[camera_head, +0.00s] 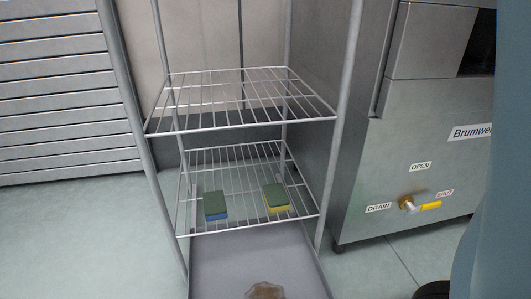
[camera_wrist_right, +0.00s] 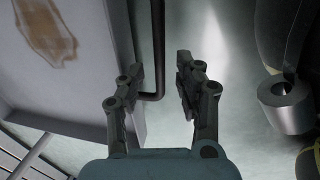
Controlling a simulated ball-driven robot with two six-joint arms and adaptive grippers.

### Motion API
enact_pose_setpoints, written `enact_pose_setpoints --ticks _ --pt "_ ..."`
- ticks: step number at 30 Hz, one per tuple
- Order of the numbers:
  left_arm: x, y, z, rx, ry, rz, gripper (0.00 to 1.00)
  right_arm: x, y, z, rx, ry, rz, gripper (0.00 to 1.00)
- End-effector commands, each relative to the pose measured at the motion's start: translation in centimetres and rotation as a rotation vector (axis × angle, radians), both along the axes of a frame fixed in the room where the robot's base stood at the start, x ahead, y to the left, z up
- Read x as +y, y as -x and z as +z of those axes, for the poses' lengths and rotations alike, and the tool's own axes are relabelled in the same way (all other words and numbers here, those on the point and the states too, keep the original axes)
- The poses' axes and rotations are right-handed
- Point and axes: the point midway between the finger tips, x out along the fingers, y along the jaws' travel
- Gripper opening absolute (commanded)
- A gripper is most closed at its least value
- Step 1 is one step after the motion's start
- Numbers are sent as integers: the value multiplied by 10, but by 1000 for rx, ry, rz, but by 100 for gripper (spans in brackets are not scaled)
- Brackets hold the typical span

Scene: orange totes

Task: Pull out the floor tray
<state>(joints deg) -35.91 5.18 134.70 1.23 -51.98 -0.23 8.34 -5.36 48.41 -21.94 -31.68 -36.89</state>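The floor tray (camera_head: 225,262) is a shallow grey tray under the wire rack in the head view, with a brown stain or smear in it. In the right wrist view the tray (camera_wrist_right: 88,88) fills the left side, with the brown patch near the top. A dark bent bar (camera_wrist_right: 158,45), seemingly the tray's handle, runs along its edge. My right gripper (camera_wrist_right: 160,75) is open, with the bar showing between its two fingers. I cannot tell whether they touch it. My left gripper is in neither view.
The wire rack (camera_head: 240,122) stands over the tray; its lower shelf holds two sponges (camera_head: 215,206) (camera_head: 276,197). A steel machine (camera_head: 415,150) with a drain valve (camera_head: 408,204) stands to the right. A metal cylinder (camera_wrist_right: 288,103) is right of my right gripper.

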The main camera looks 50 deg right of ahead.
Motion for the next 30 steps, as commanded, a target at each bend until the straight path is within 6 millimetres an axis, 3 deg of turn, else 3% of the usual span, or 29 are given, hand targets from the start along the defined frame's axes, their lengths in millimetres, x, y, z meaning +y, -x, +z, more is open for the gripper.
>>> enact_pose_setpoints --ticks 10,24,30 --pt "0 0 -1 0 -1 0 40 1 1 7 -2 1 -1 34" --pt "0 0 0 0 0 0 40 7 9 64 -1 0 -1 34" --pt "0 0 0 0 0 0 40 8 11 74 0 0 0 34"
